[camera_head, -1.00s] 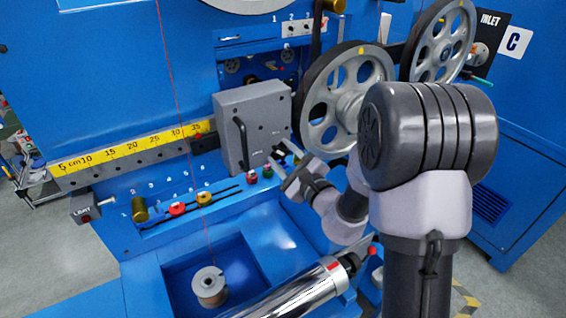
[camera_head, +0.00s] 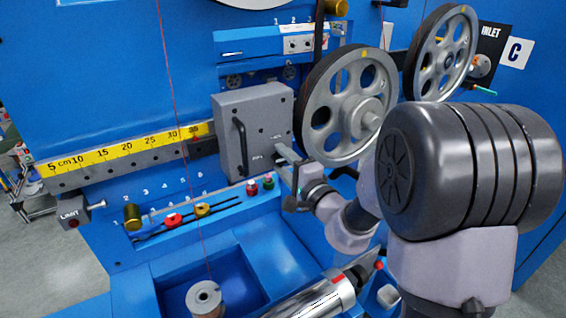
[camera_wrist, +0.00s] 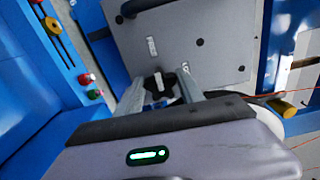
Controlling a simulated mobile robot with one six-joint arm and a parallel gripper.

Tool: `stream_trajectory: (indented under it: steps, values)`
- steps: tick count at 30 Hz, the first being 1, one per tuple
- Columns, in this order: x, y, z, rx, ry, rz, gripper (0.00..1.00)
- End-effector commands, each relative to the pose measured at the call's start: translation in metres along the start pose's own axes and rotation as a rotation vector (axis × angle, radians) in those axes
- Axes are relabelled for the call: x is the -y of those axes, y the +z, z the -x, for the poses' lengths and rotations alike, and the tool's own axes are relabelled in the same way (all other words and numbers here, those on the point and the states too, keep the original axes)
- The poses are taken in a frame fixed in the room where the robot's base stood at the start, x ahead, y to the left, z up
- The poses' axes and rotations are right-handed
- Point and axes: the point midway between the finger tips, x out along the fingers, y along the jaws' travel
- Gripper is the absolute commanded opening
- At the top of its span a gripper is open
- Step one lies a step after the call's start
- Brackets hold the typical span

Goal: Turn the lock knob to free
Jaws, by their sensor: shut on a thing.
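The grey carriage box (camera_head: 250,118) with a black handle stands on the rail of the blue machine. The lock knob is small and black with a pale mark; it shows in the wrist view (camera_wrist: 158,84) on the box's grey face. My gripper (camera_head: 285,158) reaches the lower right of the box's face. In the wrist view its two fingers (camera_wrist: 158,90) stand on either side of the knob and are shut on it. In the head view the fingers hide the knob.
A yellow scale (camera_head: 120,148) runs left of the box. Red and green buttons (camera_head: 260,186) sit just below it. Large spoked pulleys (camera_head: 350,105) stand close on the right. A spool (camera_head: 204,299) and a shiny roller (camera_head: 315,297) lie lower in front.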

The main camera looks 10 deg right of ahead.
Motion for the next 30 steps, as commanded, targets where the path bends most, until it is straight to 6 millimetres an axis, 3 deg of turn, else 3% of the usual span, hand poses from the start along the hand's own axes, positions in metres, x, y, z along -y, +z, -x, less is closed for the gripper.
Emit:
stream_trajectory:
  steps: [20,21,24,30]
  values:
    - [-0.001,-0.0003,0.0002,-0.001,0.001,0.056,0.04]
    - [-0.001,-0.0003,0.0002,-0.001,0.001,0.056,0.49]
    - [-0.0008,-0.0003,0.0001,0.0,0.001,0.056,0.67]
    - [-0.0006,-0.0002,0.0001,0.0,0.0,0.055,0.67]
